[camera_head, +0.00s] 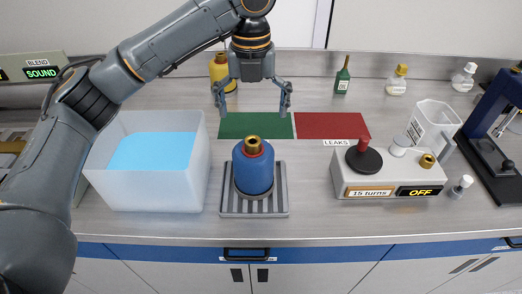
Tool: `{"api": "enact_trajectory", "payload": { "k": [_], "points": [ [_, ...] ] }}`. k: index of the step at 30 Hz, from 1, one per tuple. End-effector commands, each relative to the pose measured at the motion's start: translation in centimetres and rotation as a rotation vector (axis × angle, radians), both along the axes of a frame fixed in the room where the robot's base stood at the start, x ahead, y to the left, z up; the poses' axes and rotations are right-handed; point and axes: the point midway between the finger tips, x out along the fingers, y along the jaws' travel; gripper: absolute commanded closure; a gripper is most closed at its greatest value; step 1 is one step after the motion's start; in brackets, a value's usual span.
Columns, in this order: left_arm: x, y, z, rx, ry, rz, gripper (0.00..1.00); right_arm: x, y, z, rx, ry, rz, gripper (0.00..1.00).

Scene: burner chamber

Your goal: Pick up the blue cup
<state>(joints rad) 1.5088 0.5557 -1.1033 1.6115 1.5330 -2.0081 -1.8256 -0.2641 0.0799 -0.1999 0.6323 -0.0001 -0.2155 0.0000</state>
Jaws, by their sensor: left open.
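A blue cup-shaped canister (254,172) with a red ring and brass neck stands upright on a grey ribbed tray (227,206) at the front middle of the bench. It is the only blue cup-like thing that I can make out. My left gripper (252,108) is open and empty, pointing down behind the canister and over the green mat (256,127). Its fingers are spread wide and apart from the canister. My right gripper is not in view.
A tub (150,191) of blue liquid stands left of the tray. A red mat (334,126) and a device (380,181) reading "15 turns" and "OFF" are to the right. A yellow bottle (218,70) stands behind my left gripper. A white jug (434,122) stands right.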

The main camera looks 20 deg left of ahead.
Motion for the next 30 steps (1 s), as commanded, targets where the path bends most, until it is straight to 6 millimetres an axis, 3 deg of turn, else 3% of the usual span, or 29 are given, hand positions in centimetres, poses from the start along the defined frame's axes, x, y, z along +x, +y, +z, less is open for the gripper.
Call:
{"api": "enact_trajectory", "payload": {
  "k": [3, 9, 12, 16, 22, 30],
  "points": [
    [-0.1, 0.0, -1.6, 0.001, 0.003, -0.004, 0.00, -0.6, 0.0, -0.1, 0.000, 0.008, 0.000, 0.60],
    [-0.2, 0.0, -5.5, 0.001, 0.003, -0.002, 0.00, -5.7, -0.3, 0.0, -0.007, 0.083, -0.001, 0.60],
    [-0.1, 0.0, -7.0, 0.002, 0.002, 0.000, 0.00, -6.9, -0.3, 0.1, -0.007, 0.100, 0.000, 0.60],
    [-0.1, 0.0, -8.1, 0.000, -0.001, -0.001, 0.00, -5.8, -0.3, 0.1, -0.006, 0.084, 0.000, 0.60],
    [-0.3, -0.1, -10.0, 0.001, 0.002, -0.002, 0.00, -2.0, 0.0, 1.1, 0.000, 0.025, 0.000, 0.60],
    [-0.4, -0.3, -13.3, 0.000, -0.001, -0.001, 0.00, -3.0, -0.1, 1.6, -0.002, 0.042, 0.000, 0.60]
  ]
}}
